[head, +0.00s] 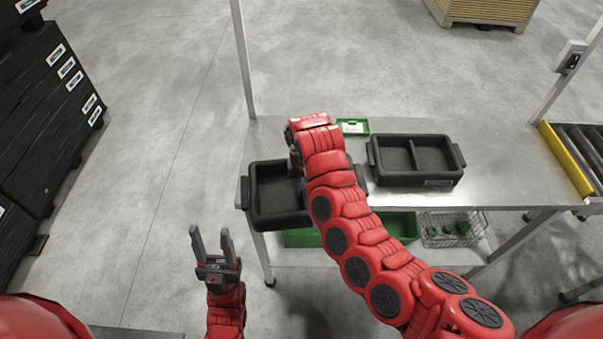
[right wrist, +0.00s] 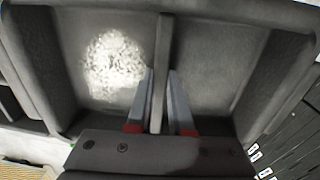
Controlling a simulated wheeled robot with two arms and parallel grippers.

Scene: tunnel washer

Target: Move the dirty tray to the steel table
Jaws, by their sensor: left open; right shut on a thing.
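The dirty tray (head: 281,221) is black with two compartments and sits at the left front corner of the steel table (head: 508,195). I cannot tell whether it rests on the top or hangs just above it. In the right wrist view a whitish stain (right wrist: 113,66) shows in its left compartment. My right gripper (right wrist: 160,73) is shut on the tray's middle divider (right wrist: 164,38); in the head view my right arm hides its fingers and the tray's right part. My left gripper (head: 210,231) is open and empty, left of the table and apart from the tray.
A second black two-compartment tray (head: 418,182) stands on the table to the right, with a small green tray (head: 353,127) behind. A green bin (head: 300,238) and wire basket (head: 450,229) are on the lower shelf. A roller conveyor (head: 580,150) is at right, black crates (head: 45,120) at left.

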